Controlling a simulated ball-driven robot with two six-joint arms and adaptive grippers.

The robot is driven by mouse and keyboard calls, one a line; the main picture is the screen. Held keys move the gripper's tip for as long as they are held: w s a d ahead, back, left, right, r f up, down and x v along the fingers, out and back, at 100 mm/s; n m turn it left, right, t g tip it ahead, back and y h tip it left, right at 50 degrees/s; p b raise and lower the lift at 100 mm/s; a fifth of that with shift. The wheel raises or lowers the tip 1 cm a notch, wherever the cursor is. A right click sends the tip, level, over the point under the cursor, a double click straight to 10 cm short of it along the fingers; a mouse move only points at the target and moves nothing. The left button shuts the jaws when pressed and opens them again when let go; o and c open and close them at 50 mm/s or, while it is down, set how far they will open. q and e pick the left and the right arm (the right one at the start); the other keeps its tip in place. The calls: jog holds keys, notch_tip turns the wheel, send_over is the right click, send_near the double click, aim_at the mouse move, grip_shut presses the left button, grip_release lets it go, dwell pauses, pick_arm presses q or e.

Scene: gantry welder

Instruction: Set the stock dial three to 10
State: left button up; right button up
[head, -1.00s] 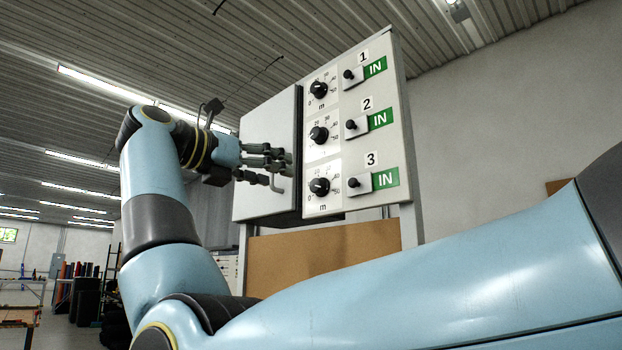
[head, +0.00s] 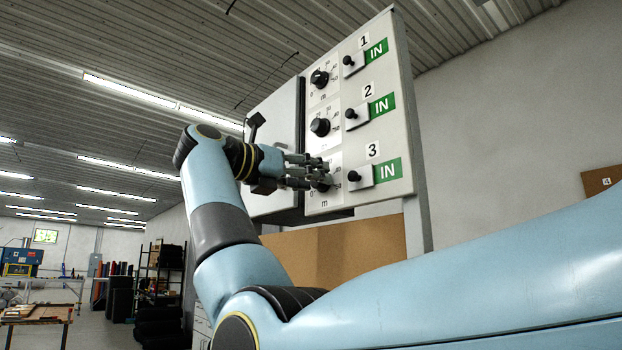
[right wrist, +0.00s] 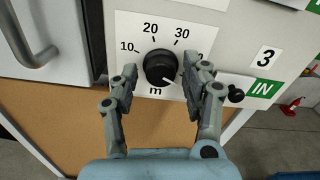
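Dial three, a round black knob (right wrist: 160,67) on a white scale plate, sits between my right gripper's fingers (right wrist: 160,76) in the right wrist view. The fingers are open, one on each side, with a visible gap to the knob. A white mark on the knob points to the lower right, well away from the 10 at the left. The 10, 20 and 30 show; the scale's lower ends are partly hidden by the fingers. In the head view my right gripper (head: 318,178) reaches over dial three and partly covers it. My left gripper is not in view.
Dials two (head: 320,127) and one (head: 319,79) sit above on the same panel (head: 400,130). A small black toggle (right wrist: 236,94) with a green IN label (right wrist: 263,89) is close right of the gripper. A cabinet door handle (right wrist: 28,45) is at the left.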

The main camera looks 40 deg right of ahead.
jog(key=shift+d, duration=0.15)
jog(key=c, duration=0.4)
grip_shut()
pick_arm(q)
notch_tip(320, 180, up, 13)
jog(key=p, duration=1.3)
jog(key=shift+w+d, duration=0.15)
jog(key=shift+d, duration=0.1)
pick_arm(e)
jog(key=n, duration=3.5)
jog(key=shift+f+n, duration=0.3)
jog(key=shift+f, duration=0.05)
